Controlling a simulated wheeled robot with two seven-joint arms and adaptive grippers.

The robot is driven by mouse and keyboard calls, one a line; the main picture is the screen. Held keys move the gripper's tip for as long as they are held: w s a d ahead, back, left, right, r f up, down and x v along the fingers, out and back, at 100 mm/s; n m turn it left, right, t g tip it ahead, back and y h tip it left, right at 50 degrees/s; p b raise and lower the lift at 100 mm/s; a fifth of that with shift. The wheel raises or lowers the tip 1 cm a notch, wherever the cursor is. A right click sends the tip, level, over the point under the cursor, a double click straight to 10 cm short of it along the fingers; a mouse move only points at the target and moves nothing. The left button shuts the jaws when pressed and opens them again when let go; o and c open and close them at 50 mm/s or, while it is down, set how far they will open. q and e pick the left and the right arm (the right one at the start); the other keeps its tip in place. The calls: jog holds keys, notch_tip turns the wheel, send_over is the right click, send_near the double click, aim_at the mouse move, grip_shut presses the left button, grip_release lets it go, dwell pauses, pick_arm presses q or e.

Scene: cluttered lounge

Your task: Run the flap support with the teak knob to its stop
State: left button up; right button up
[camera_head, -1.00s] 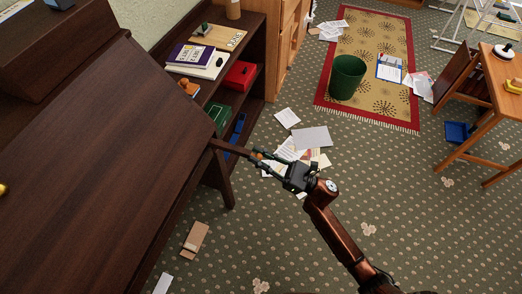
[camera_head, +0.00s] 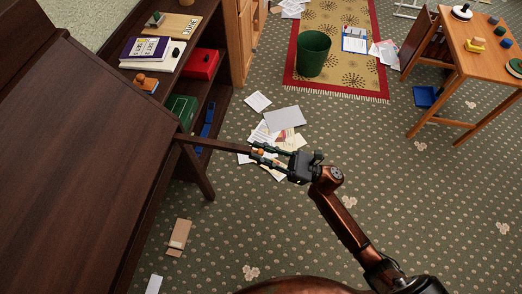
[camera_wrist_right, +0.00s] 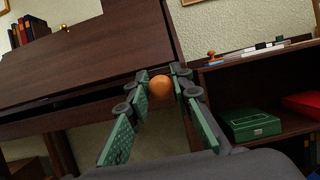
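The flap support (camera_head: 215,145) is a dark wooden bar sticking out from the side of the dark writing desk (camera_head: 80,150), below its sloping flap. Its round orange-brown teak knob (camera_wrist_right: 160,87) sits between the fingertips of my right gripper (camera_head: 262,153). The green-padded fingers lie close on both sides of the knob and look shut on it. The knob partly shows between the fingers in the head view. In the wrist view the desk with its flap (camera_wrist_right: 90,65) stands behind the knob. My left gripper is not in view.
An open shelf beside the desk holds books (camera_head: 147,50), a red box (camera_head: 202,64) and a green box (camera_head: 181,110). Papers (camera_head: 285,117) lie on the carpet behind my gripper. A green bin (camera_head: 313,52) stands on the rug. Carpet at the right is mostly clear.

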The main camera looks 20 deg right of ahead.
jog(key=shift+o, duration=0.2)
jog(key=v, duration=1.2)
dwell(0.4)
